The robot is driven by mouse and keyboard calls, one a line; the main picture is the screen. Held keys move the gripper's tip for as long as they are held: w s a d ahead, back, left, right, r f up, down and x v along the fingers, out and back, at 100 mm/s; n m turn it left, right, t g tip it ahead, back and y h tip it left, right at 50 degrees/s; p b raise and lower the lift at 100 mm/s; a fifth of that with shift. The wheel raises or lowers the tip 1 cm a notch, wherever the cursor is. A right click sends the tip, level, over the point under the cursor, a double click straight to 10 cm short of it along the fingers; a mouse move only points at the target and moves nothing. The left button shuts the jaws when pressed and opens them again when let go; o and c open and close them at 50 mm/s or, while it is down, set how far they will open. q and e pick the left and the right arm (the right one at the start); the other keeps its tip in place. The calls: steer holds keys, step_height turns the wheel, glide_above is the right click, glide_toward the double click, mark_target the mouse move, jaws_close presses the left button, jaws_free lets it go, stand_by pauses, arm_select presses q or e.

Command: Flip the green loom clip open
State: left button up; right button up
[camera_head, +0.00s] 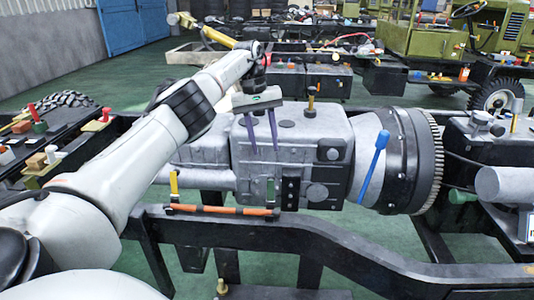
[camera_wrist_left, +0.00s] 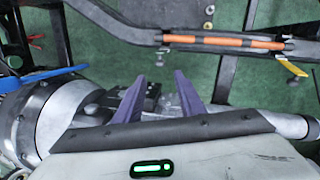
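The green loom clip (camera_head: 270,191) stands upright at the right end of an orange loom tube (camera_head: 222,210), which runs along the near frame rail. The tube also shows in the left wrist view (camera_wrist_left: 215,41), where I cannot make out the green clip clearly. My left gripper (camera_head: 263,142) has two purple fingers spread apart with nothing between them. It hangs over the grey gearbox, above the green clip and apart from it in the picture. Its fingers also show in the left wrist view (camera_wrist_left: 160,95). My right gripper is not in view.
A yellow clip (camera_head: 174,186) stands at the tube's left end. The grey gearbox (camera_head: 300,135) lies behind the tube, with a blue lever (camera_head: 373,160) to the right. The black frame rail (camera_head: 340,240) runs across the front. Trays with small parts stand at left.

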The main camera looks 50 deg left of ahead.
mark_target(272, 176)
arm_select(q)
steer(key=shift+a+r, duration=0.1)
steer(key=shift+r, duration=0.45)
steer(key=shift+c, duration=0.2)
steer(key=c, duration=0.8)
steer(key=shift+w+d+r+y, duration=0.15)
steer(key=shift+d+y, duration=0.15)
steer(key=shift+y, duration=0.2)
steer(key=shift+w+d+r+y, duration=0.1)
steer(key=shift+d+y, duration=0.2)
steer(key=shift+y, duration=0.2)
jaws_close()
steer(key=s+d+r+m+t+y+p, duration=0.15)
steer(key=s+d+t+y, duration=0.35)
steer(key=d, duration=0.7)
steer(key=shift+g+y, duration=0.6)
steer(key=shift+g, duration=0.1)
steer(key=x, duration=0.4)
steer(key=a+x, duration=0.1)
steer(key=x, duration=0.8)
steer(key=shift+s+a+r, duration=0.2)
steer(key=shift+s+a, duration=0.05)
steer(key=shift+s, duration=0.1)
